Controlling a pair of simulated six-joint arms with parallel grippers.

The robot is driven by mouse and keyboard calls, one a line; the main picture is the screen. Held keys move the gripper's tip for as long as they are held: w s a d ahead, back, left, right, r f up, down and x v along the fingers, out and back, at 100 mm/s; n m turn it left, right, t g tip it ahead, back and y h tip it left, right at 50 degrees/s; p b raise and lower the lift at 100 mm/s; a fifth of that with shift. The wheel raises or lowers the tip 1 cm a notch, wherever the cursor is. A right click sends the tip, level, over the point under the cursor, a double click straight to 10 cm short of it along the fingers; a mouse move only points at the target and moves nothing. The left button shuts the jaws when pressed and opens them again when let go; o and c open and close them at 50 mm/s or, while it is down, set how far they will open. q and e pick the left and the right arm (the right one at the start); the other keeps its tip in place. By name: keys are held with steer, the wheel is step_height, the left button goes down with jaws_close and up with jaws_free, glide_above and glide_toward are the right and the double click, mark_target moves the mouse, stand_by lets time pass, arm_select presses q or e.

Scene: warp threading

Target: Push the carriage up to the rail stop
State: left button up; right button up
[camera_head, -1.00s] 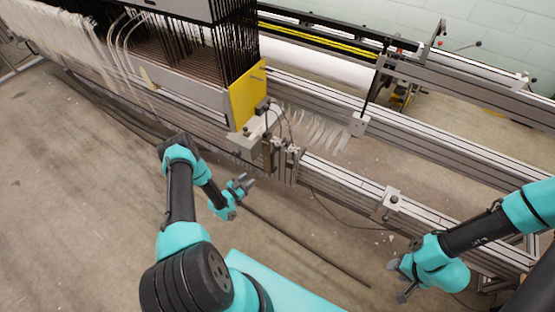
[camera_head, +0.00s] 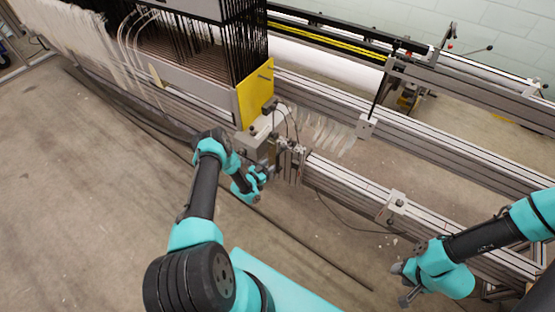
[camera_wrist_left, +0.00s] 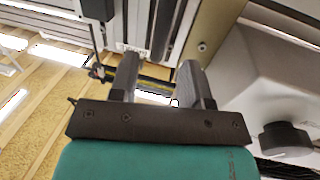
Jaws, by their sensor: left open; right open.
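The carriage (camera_head: 255,140), a light grey block with metal tooling on its right, sits on the front rail beside the yellow plate. A grey housing with a black knob, likely part of it (camera_wrist_left: 262,75), fills the right of the left wrist view. The rail stop (camera_head: 394,207), a small pale block with a dark knob, is further right along the rail. My left gripper (camera_head: 266,172) is open and empty just in front of the carriage; contact cannot be told. Its two fingers (camera_wrist_left: 159,75) stand apart in the wrist view. My right gripper (camera_head: 401,284) is open and empty, below the stop.
The front rail (camera_head: 340,180) is clear between the tooling and the stop. Thin white strips (camera_head: 320,130) fan out behind the tooling. The yellow plate (camera_head: 255,95) and dark harness wires (camera_head: 240,45) rise behind the carriage. A cable hangs before the rail.

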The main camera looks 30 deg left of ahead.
arm_select(q)
steer(key=x, duration=0.6)
steer(key=shift+w, duration=0.25)
steer(key=shift+c, duration=0.3)
jaws_close()
